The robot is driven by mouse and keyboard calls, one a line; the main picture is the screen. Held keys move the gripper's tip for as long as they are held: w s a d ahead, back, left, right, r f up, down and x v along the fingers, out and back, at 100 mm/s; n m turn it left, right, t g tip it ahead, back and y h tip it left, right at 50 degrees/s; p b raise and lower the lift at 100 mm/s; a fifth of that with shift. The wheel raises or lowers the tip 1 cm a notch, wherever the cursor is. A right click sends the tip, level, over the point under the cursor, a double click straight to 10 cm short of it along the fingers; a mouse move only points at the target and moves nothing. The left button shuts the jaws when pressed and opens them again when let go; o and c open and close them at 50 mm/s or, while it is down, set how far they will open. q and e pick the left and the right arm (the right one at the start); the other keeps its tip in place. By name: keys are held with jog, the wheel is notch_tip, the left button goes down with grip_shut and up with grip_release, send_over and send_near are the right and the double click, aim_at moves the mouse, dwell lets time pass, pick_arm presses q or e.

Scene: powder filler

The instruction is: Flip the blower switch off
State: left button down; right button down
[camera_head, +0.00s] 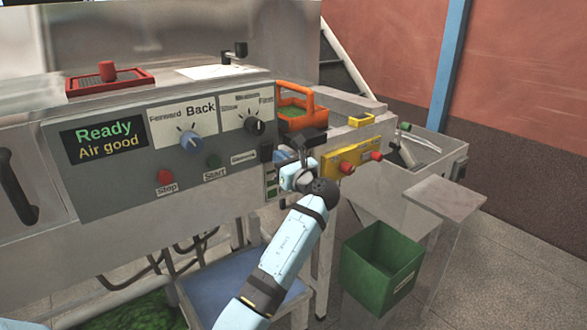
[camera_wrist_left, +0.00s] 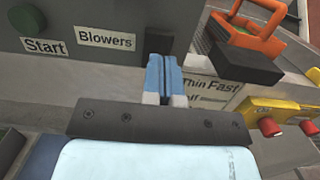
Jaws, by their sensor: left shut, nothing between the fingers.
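The blower switch (camera_head: 265,152) is a small dark block at the right end of the grey control panel. In the left wrist view, the dark switch (camera_wrist_left: 159,38) is just beyond my fingertips, right of the "Blowers" label (camera_wrist_left: 107,39). Its exact position, on or off, is too small to tell. My left gripper (camera_head: 286,160) is close to the right of the switch in the head view. In the wrist view its pale blue fingers (camera_wrist_left: 165,72) are together and empty, pointing up toward the switch. I cannot tell whether they touch it. My right gripper is not in view.
The panel (camera_head: 110,185) carries a red Stop button (camera_head: 165,177), a green Start button (camera_head: 213,160) and dials. An orange-handled container (camera_head: 300,105) and a yellow box with red knobs (camera_head: 350,158) are near my left gripper. A green bin (camera_head: 375,265) stands lower right.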

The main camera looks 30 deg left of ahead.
aim_at(269, 145)
pick_arm(q)
jog(key=shift+x, duration=1.45)
jog(key=r+h+p, duration=0.1)
jog(key=p, duration=0.4)
jog(key=a+r+g+h+p, duration=0.1)
jog(key=p, duration=0.4)
jog(key=shift+w, duration=0.2)
jog(key=shift+f+b, duration=0.35)
jog(key=shift+b, duration=0.2)
jog(key=shift+r, duration=0.1)
